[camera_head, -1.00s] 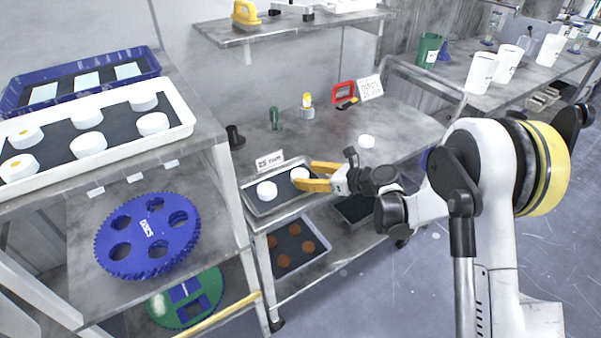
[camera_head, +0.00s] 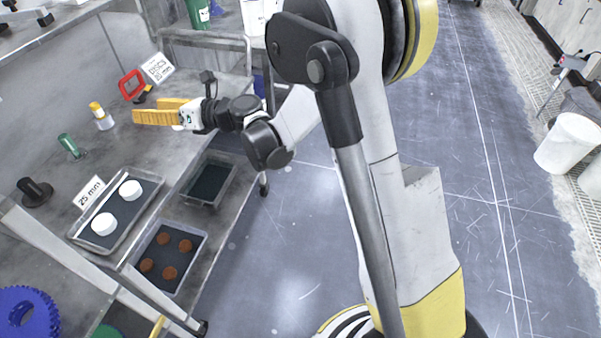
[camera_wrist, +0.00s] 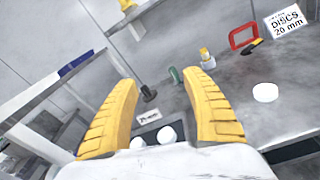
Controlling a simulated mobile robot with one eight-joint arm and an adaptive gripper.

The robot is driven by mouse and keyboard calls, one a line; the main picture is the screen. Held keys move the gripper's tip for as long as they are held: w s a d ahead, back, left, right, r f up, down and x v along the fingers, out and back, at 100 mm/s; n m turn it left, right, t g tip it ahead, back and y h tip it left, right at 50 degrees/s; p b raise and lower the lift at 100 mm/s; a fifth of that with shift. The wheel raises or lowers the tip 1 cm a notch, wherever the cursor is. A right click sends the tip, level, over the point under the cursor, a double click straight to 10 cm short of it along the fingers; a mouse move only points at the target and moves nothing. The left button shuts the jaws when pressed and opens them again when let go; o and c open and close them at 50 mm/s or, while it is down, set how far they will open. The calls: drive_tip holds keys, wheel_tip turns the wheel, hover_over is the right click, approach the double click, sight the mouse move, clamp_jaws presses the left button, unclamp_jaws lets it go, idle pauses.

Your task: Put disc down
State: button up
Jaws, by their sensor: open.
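My gripper (camera_head: 138,116) is open and empty, above the bench and apart from the tray; its yellow fingers also spread wide in the wrist view (camera_wrist: 158,80). Two white discs lie flat in the grey tray (camera_head: 71,231) with the dark lining: one nearer (camera_head: 104,224), one farther (camera_head: 130,190). The wrist view shows both discs low between the fingers, (camera_wrist: 138,143) and (camera_wrist: 166,134). A "25 mm" card (camera_head: 89,192) stands at the tray's back edge. Another white disc (camera_wrist: 265,92) lies on the bare bench; my gripper mostly hides it in the head view.
A lower tray holds brown discs (camera_head: 163,239). Open floor lies right.

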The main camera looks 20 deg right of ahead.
drive_tip(key=d+r+m+t+h, duration=0.85)
drive_tip(key=d+r+m, duration=0.75)
drive_tip(key=m, duration=0.2)
drive_tip(key=s+d+m+g+h, duration=0.2)
drive_tip(key=s+d+m+h, duration=0.45)
drive_tip(key=d+m, duration=0.3)
drive_tip(key=s+d+f+m+g+h, duration=0.1)
drive_tip(key=s+d+f+m+g, duration=0.3)
drive_tip(key=s+f+m, duration=0.6)
drive_tip(key=s+a+f+m+g+y, duration=0.1)
drive_tip(key=s+a+f+m+g, duration=0.1)
drive_tip(key=s, duration=0.6)
drive_tip(key=s+a+f+m+g+y, duration=0.1)
drive_tip(key=s+f+m+g, duration=0.2)
drive_tip(key=s+f, duration=0.3)
drive_tip(key=shift+s+a+g, duration=0.4)
drive_tip(key=shift+s+g, duration=0.05)
drive_tip(key=shift+s, duration=0.7)
